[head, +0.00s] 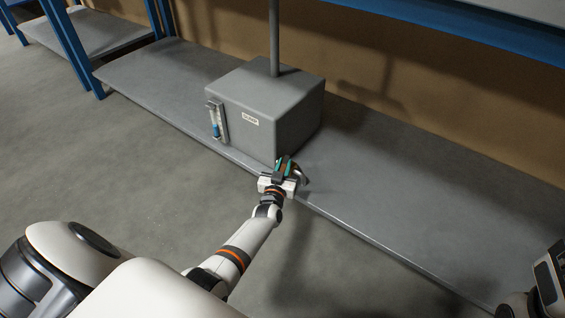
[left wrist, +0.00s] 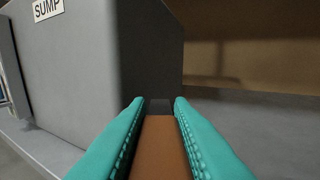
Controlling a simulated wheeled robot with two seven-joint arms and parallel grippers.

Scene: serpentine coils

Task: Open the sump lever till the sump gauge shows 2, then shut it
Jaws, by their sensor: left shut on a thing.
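The grey sump tank (head: 262,112) stands on the low shelf, with a SUMP label that also shows in the left wrist view (left wrist: 47,9). My left gripper (head: 286,166) is at the tank's lower front right corner. Its teal fingers are shut on a brown bar (left wrist: 160,150), which seems to be the sump lever's handle; the lever's mount is mostly hidden. My right gripper's fingers are not in view.
A grey pipe (head: 274,38) rises from the tank top. The low grey shelf (head: 410,205) is bare to the right of the tank. Blue rack posts (head: 70,50) stand at the left, and a brown wall panel (head: 440,115) closes the back.

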